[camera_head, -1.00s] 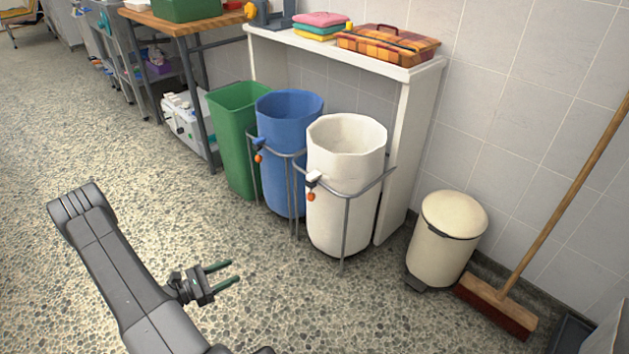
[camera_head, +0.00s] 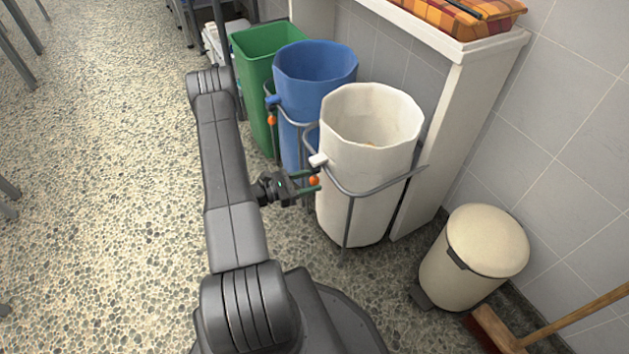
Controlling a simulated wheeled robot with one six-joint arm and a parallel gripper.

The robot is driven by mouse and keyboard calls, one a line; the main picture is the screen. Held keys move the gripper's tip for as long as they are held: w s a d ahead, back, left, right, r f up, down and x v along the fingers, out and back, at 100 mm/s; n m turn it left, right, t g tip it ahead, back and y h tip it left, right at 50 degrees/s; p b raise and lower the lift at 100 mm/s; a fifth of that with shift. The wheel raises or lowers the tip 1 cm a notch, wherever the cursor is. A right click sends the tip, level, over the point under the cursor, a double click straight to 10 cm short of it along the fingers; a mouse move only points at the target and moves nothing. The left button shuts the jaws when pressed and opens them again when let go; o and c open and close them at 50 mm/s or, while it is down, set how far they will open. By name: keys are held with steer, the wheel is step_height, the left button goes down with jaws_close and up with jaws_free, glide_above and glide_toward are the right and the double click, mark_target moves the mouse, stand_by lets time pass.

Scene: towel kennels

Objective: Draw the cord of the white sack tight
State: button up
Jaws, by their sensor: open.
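The white sack (camera_head: 362,205) stands upright in a grey wire stand, its mouth wide open, with something small and orange-brown inside. A white cord lock (camera_head: 318,160) sits on its left front side, with an orange bead (camera_head: 314,181) hanging just below. My gripper (camera_head: 310,182) is open at the left of the white sack, its green-tipped fingers pointing right at the orange bead. The fingertips are at or around the bead; I cannot tell whether they touch it.
A blue sack (camera_head: 318,62) with its own orange bead (camera_head: 272,121) stands just behind left, then a green bin (camera_head: 262,45). A cream pedal bin (camera_head: 475,255) and a broom (camera_head: 490,325) are at right. A white shelf (camera_head: 480,50) stands behind.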

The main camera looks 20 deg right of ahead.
mark_target(325, 195)
steer(key=shift+s+d, duration=0.1)
steer(key=shift+d, duration=0.9)
jaws_close()
step_height(325, 195, down, 10)
steer(key=b, duration=0.6)
steer(key=shift+r+b, duration=0.2)
steer(key=shift+b, duration=0.2)
jaws_free()
steer(key=shift+f, duration=0.1)
